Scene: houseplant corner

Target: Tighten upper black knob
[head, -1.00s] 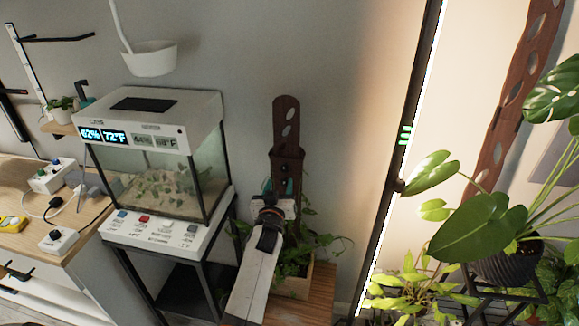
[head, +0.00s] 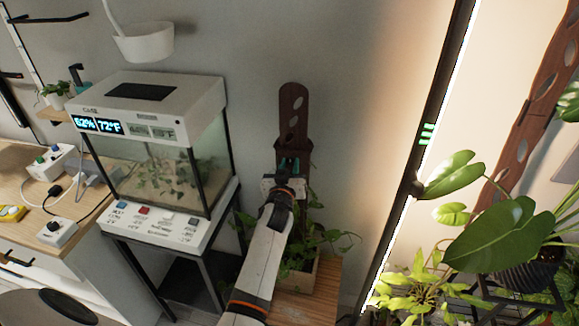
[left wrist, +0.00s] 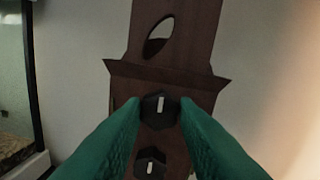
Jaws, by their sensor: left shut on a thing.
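In the left wrist view the upper black knob (left wrist: 160,109), with a white line pointing nearly straight up, sits on the dark brown wooden post (left wrist: 178,40). My left gripper (left wrist: 160,116) has its green fingers on both sides of this knob and is shut on it. A lower black knob (left wrist: 150,163) shows below, between the fingers, with its white line also near upright. In the head view my left gripper (head: 288,168) is in front of the post (head: 293,115), and the knobs are hidden behind it. My right gripper is not in view.
A glass terrarium (head: 165,165) on a black stand is left of the post. A planter box (head: 300,274) with trailing leaves is at the post's foot. A tall lit frame (head: 425,150) and large leafy plants (head: 505,235) are on the right.

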